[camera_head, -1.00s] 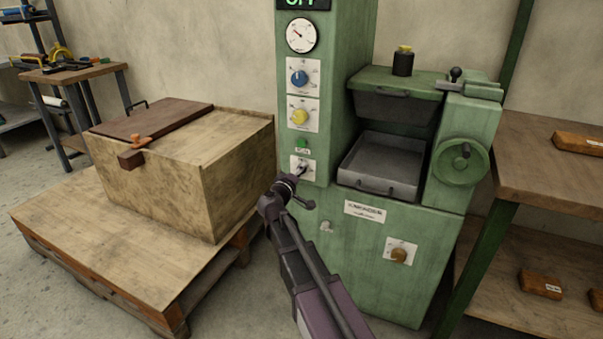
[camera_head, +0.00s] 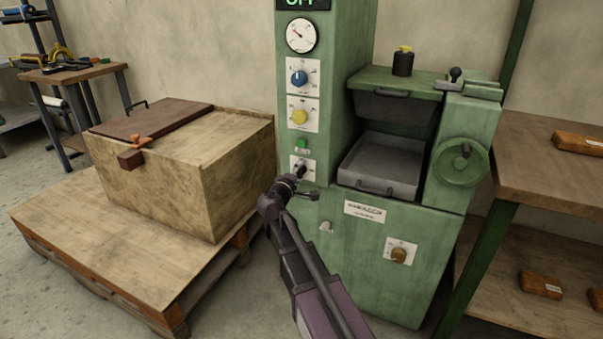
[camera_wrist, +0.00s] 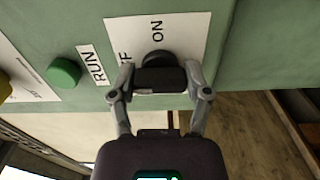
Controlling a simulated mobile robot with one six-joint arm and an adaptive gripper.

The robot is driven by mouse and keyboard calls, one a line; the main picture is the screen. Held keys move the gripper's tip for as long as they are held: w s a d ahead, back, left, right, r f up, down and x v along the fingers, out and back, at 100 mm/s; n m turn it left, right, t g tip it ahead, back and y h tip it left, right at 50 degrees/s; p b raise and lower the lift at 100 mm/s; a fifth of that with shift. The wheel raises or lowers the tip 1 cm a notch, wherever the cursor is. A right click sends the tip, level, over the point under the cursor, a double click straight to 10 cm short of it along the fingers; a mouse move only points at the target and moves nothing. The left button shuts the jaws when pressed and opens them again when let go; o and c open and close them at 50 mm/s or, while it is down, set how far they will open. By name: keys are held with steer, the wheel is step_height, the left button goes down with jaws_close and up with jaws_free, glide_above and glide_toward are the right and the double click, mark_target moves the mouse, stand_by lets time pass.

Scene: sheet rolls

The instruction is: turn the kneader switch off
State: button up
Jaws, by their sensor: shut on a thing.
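The kneader switch is a black knob (camera_wrist: 157,58) on a white plate (camera_wrist: 182,32) lettered ON, with a partly covered word ending in F beside it. In the head view its plate (camera_head: 311,166) is low on the green machine's column, under a green button (camera_head: 301,144). My gripper (camera_wrist: 158,82) has one finger on each side of the knob and is shut on it. In the head view my gripper (camera_head: 298,174) hides most of the switch. The knob's exact pointing direction is hard to tell.
Above are a yellow knob (camera_head: 300,116), a blue knob (camera_head: 299,78), a gauge (camera_head: 301,35) and a display (camera_head: 303,3) with green letters cut by the frame. A wooden box (camera_head: 160,182) stands left; a grey tray (camera_head: 380,165) and handwheel (camera_head: 460,162) sit right.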

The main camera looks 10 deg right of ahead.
steer(key=shift+s, duration=0.2)
steer(key=o, duration=1.1)
steer(key=shift+o, duration=0.3)
steer(key=shift+w, duration=0.1)
steer(key=shift+a, duration=0.1)
steer(key=v, duration=1.2)
